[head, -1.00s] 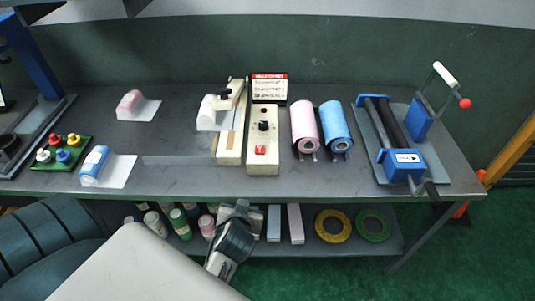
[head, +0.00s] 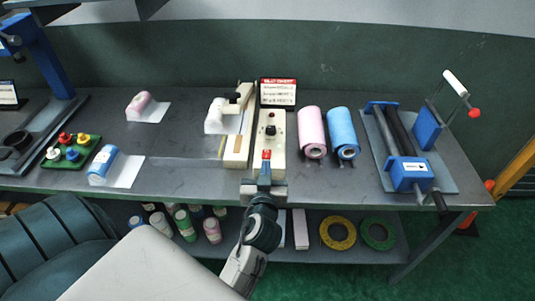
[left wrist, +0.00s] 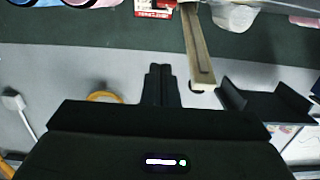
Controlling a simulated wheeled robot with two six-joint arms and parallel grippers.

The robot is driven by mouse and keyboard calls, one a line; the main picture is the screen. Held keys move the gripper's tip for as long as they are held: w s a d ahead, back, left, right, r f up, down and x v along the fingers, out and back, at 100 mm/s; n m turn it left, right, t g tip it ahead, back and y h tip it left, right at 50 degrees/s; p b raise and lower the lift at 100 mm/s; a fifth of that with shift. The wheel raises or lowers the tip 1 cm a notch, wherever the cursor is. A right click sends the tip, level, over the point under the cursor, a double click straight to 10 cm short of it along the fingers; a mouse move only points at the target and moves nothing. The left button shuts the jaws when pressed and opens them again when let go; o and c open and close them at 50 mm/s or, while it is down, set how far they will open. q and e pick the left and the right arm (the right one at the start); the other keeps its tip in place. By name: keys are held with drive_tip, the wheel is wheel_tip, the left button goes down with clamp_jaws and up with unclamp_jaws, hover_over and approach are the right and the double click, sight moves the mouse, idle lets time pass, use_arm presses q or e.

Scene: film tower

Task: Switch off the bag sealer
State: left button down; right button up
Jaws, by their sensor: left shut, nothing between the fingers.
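The bag sealer stands on the grey bench: a cream jaw bar (head: 236,146) and, beside it, a cream control box (head: 277,137) with a black knob (head: 271,130) and a red switch (head: 266,154) near its front end. My left gripper (head: 265,162) is shut and empty, its tips at the switch in the head view. I cannot tell whether they touch it, and they partly cover it, so its position is unclear. In the left wrist view the closed fingers (left wrist: 160,72) show with nothing between them. My right gripper is not in view.
A red and white sign (head: 278,92) stands behind the box. Pink (head: 311,132) and blue (head: 343,132) film rolls stand to its right, then a blue roller device (head: 410,172). A white bag (head: 217,116) lies at the jaw bar. Bottles and tape rings sit on the lower shelf.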

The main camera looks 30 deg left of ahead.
use_arm(q)
drive_tip(key=p, duration=0.4)
hover_over(267, 154)
drive_tip(key=v, duration=0.2)
drive_tip(key=shift+s+d+f, duration=0.1)
drive_tip(key=shift+d+f, duration=0.05)
drive_tip(key=shift+f, duration=0.15)
wheel_tip(267, 154, down, 3)
drive_tip(key=shift+w+f, duration=0.2)
drive_tip(key=shift+f, duration=0.55)
